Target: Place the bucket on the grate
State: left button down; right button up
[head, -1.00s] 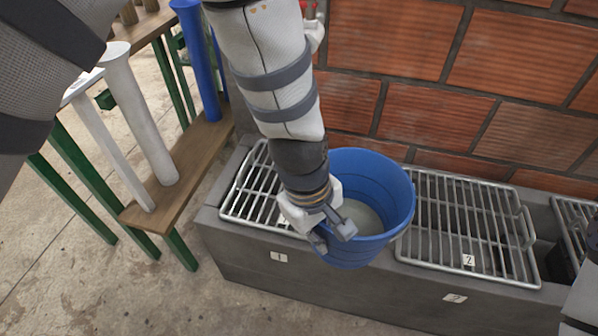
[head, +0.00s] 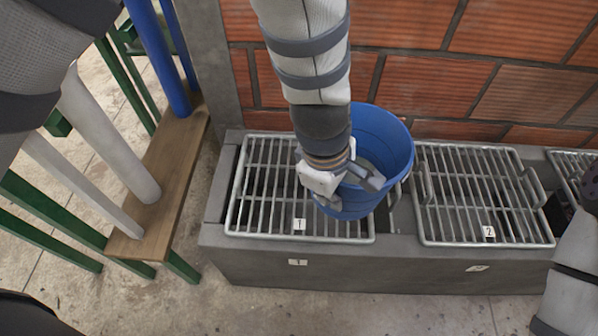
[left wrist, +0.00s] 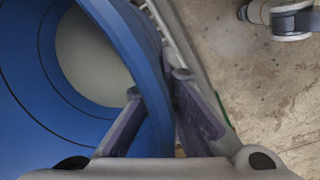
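The blue bucket (head: 388,135) is upright over the right part of grate 1 (head: 262,185), close to the gap before grate 2 (head: 480,200). I cannot tell whether its bottom touches the bars. My left gripper (head: 358,188) is shut on the bucket's near rim. In the left wrist view, one finger of the left gripper (left wrist: 160,108) is inside the bucket wall (left wrist: 140,50) and the other outside. The left arm hides part of the bucket and of grate 1. My right gripper is not in view; part of my right arm shows at the right edge.
The grates lie on a grey concrete ledge (head: 350,272) against a brick wall (head: 430,85). A wooden bench (head: 165,190) with green legs and white and blue tubes stands left. Another grate (head: 575,170) is at the right edge. The floor in front is clear.

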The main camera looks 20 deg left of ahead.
pick_arm(q)
jog(key=shift+w+a, duration=0.15)
jog(key=w+a+f+b, duration=0.3)
jog(key=w+a+f, duration=0.3)
jog(key=a+f, duration=0.5)
jog(key=shift+w+a+f, duration=0.4)
jog(key=shift+f, duration=0.55)
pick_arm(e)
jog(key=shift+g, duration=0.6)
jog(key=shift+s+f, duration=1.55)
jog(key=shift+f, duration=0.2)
pick_arm(q)
jog(key=shift+f, duration=0.2)
jog(key=c, duration=1.8)
grip_release()
jog(key=shift+s, duration=0.1)
